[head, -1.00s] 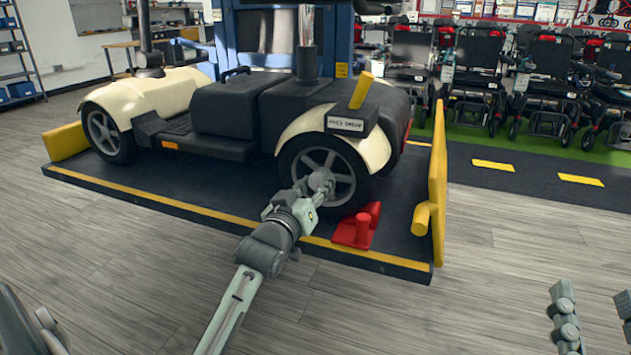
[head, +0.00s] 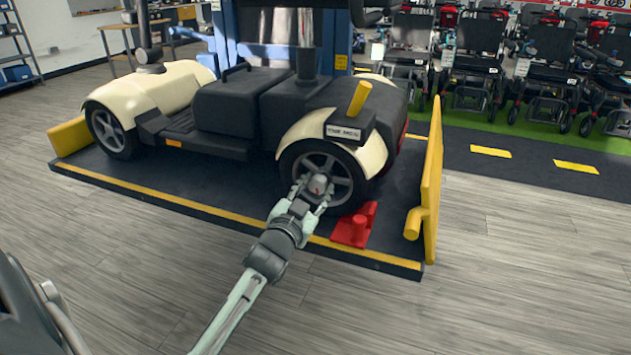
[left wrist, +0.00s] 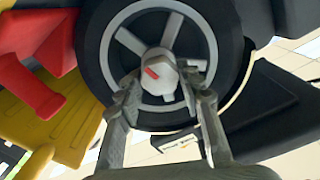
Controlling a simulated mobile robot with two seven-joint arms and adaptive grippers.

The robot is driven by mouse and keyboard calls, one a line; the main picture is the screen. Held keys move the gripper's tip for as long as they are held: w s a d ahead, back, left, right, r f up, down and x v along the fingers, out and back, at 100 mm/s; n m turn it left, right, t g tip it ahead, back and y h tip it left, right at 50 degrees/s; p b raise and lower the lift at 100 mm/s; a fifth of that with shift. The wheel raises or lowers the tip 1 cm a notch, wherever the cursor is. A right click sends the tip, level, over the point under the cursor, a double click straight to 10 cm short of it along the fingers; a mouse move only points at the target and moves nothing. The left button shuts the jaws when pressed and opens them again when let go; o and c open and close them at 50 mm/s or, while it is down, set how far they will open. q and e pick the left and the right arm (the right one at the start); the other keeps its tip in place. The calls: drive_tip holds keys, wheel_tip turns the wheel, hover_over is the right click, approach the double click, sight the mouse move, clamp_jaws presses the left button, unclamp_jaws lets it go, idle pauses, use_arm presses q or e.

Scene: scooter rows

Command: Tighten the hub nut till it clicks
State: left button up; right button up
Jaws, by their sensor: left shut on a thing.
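The hub nut (left wrist: 163,73) is a pale grey cap with a red mark, at the centre of the spoked wheel in the left wrist view. The wheel (head: 341,165) is at the scooter's near right corner in the head view. My left gripper (head: 314,188) reaches to the hub there. In the left wrist view its two fingers (left wrist: 165,92) are on either side of the nut, shut on it. The red mark points to the upper left of the nut. My right gripper is not in view.
The cream and black scooter (head: 240,105) stands on a low dark platform (head: 180,190) with yellow edging. A red wheel chock (head: 352,228) sits by the wheel. A yellow end barrier (head: 430,180) stands at right. Grey floor in front is clear.

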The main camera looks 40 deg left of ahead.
use_arm(q)
drive_tip(key=m+p, duration=0.3)
drive_tip(key=m, duration=0.2)
drive_tip(key=shift+r+m, duration=0.1)
drive_tip(key=shift+m, duration=0.3)
drive_tip(key=m+p, duration=0.1)
drive_tip(key=m, duration=0.1)
drive_tip(key=shift+m, duration=0.4)
drive_tip(key=m, duration=0.4)
drive_tip(key=shift+p, duration=0.3)
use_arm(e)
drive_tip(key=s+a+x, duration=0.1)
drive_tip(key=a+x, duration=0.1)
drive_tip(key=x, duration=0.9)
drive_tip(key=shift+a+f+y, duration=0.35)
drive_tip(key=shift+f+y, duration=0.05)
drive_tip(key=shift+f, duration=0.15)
use_arm(q)
drive_tip(key=shift+m, duration=0.3)
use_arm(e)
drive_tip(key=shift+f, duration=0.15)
use_arm(q)
drive_tip(key=o, duration=1.2)
drive_tip(key=shift+d, duration=0.1)
drive_tip(key=shift+c, duration=0.2)
drive_tip(key=shift+f, duration=0.2)
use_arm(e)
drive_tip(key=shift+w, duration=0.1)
use_arm(q)
drive_tip(key=v, duration=1.2)
